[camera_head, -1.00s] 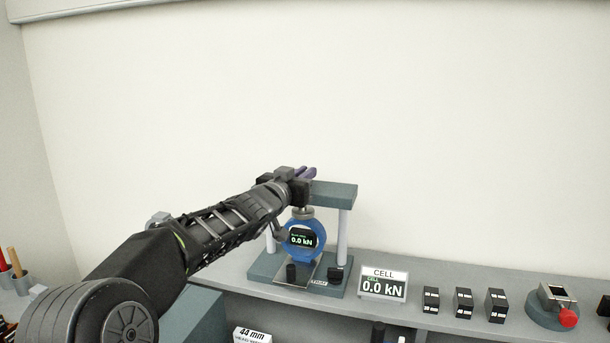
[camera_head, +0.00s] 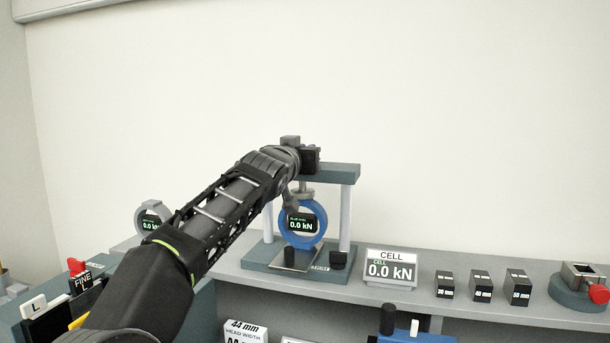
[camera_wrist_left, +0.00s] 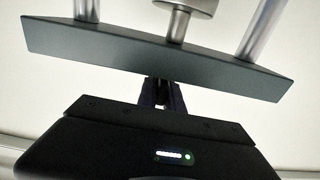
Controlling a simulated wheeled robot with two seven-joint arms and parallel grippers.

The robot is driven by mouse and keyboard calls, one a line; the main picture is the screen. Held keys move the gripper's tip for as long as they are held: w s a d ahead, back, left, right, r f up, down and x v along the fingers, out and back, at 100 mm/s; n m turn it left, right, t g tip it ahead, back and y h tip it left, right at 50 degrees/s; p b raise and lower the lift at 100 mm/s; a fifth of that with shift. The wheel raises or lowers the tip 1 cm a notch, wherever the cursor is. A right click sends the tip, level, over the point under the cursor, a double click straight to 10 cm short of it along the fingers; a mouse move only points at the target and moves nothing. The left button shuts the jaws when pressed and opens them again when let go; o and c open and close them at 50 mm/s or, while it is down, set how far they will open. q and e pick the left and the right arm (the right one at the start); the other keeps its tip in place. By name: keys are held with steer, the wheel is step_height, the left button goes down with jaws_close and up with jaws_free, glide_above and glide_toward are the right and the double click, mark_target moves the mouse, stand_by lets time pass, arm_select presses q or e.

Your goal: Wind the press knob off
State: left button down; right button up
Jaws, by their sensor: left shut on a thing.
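The press (camera_head: 345,172) stands on the shelf, with a grey-green top beam, two light columns and a blue ring gauge (camera_head: 303,240) reading 0.0 kN between them. My left gripper (camera_head: 309,158) is at the top of the press, over the beam's left half. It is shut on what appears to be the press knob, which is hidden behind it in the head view. In the left wrist view, the fingers (camera_wrist_left: 163,92) reach past the edge of the top beam (camera_wrist_left: 150,58), and their tips and the knob are hidden. My right gripper is not in view.
A CELL display (camera_head: 390,269) reading 0.0 kN stands right of the press. Several dark blocks (camera_head: 481,285) and a round fixture with a red knob (camera_head: 580,288) are farther right. A round gauge (camera_head: 152,218) is at left. The wall behind is bare.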

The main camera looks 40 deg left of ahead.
arm_select(q)
steer(key=shift+f, duration=0.2)
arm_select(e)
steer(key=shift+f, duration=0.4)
arm_select(q)
steer(key=c, duration=1.9)
jaws_free()
steer(key=o, duration=0.4)
steer(key=shift+s+r, duration=0.1)
